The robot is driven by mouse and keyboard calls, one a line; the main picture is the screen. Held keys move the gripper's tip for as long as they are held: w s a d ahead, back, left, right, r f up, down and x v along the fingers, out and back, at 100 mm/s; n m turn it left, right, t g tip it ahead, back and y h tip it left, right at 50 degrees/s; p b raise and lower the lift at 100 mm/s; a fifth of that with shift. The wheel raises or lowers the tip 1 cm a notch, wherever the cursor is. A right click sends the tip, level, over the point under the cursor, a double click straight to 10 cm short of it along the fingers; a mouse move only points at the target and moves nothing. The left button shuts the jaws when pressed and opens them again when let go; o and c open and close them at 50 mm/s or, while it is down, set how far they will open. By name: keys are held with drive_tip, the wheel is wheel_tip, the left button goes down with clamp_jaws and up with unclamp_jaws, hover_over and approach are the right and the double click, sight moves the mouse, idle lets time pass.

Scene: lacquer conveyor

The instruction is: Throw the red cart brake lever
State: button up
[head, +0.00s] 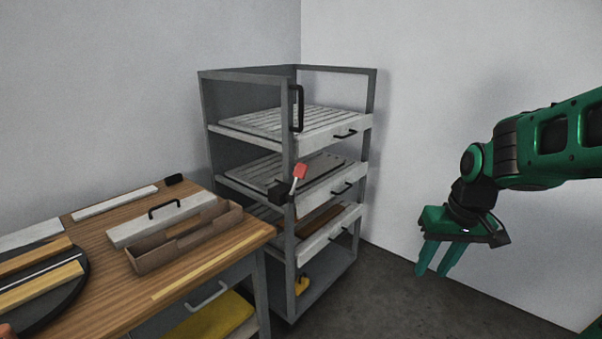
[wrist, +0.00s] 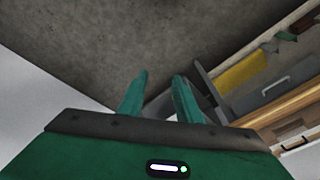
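The red brake lever (head: 299,172) is a short handle on a black bracket on the front post of the grey cart (head: 289,240). It tilts up and slightly right, at about the middle shelf's height. My gripper (head: 433,274) hangs in the air to the right of the cart, well apart from the lever, with its green fingers pointing down. In the wrist view, the two fingers (wrist: 160,78) are spread apart with nothing between them. The lever cannot be made out in the wrist view.
The cart holds several grey trays (head: 327,188) with black handles. A wooden workbench (head: 210,272) stands at left, bearing a brown open box (head: 183,246) and a board with a black handle (head: 160,221). Walls stand behind. The floor (head: 400,300) between the cart and my gripper is clear.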

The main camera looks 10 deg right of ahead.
drive_tip(key=w+a+f+n+t+y, duration=0.1)
drive_tip(key=w+a+n, duration=0.1)
drive_tip(key=w, duration=0.5)
drive_tip(key=w+a+f+n+t+y, duration=0.1)
drive_tip(key=w+a+t, duration=0.1)
drive_tip(key=w, duration=0.6)
drive_tip(key=t+y, duration=0.8)
drive_tip(key=t, duration=0.1)
approach(302, 169)
drive_tip(key=x, duration=1)
drive_tip(key=shift+w+d+f, duration=0.15)
drive_tip(key=shift+w+f, duration=0.05)
drive_tip(key=shift+w, duration=0.3)
drive_tip(key=shift+c, duration=0.3)
clamp_jaws()
